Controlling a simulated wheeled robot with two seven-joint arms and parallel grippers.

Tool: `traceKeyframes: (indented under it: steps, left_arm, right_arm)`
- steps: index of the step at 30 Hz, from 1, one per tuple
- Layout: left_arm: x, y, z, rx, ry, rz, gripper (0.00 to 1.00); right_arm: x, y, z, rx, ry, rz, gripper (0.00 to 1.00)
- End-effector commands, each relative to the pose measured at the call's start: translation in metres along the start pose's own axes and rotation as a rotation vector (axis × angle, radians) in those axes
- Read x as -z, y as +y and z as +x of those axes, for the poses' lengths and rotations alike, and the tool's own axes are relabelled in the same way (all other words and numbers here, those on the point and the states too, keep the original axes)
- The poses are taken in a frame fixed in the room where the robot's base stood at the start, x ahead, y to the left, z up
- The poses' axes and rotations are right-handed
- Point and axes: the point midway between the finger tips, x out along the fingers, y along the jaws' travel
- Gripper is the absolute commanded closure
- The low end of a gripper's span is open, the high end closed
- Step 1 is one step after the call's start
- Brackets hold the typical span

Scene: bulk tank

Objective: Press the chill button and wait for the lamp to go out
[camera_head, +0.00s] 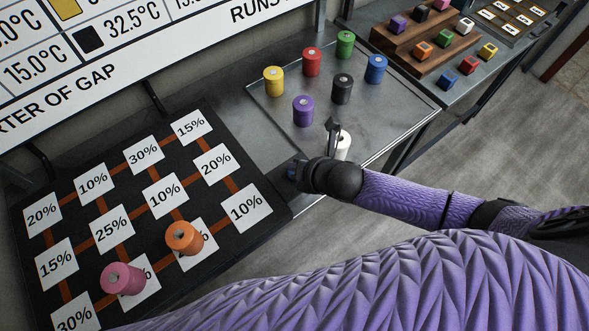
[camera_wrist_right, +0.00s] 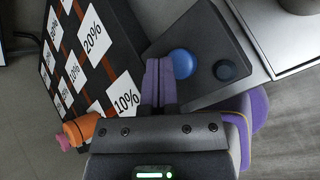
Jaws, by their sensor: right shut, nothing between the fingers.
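In the right wrist view a grey panel (camera_wrist_right: 208,28) carries a bright blue dome (camera_wrist_right: 184,63) and a smaller dark blue round piece (camera_wrist_right: 225,70). I cannot tell for sure which is the chill button and which the lamp; the dome looks brighter. My right gripper (camera_wrist_right: 159,66) is shut and empty, its purple fingers just left of the dome; contact is unclear. In the head view my right gripper (camera_head: 297,171) is at the board's right edge, and my wrist hides most of the panel. My left gripper is not in view.
A black board (camera_head: 75,173) with percentage cards holds an orange spool (camera_head: 184,238) and a pink spool (camera_head: 122,278). A metal tray (camera_head: 385,115) holds several coloured spools; a white spool (camera_head: 343,146) stands close to my right wrist. A wooden stepped rack (camera_head: 398,45) is farther back.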

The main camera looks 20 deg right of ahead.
Motion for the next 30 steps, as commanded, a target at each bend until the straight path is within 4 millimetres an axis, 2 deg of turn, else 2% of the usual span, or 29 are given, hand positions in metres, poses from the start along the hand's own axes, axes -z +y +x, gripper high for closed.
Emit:
traceKeyframes:
  steps: [14, 30]
  left_arm:
    - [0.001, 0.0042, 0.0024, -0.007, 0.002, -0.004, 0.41]
    - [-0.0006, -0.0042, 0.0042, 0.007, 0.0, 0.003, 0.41]
  right_arm:
    - [0.0021, -0.0024, 0.0032, 0.0, 0.0, 0.0, 1.0]
    - [0.0049, -0.0047, 0.0066, 0.0, 0.0, 0.0, 1.0]
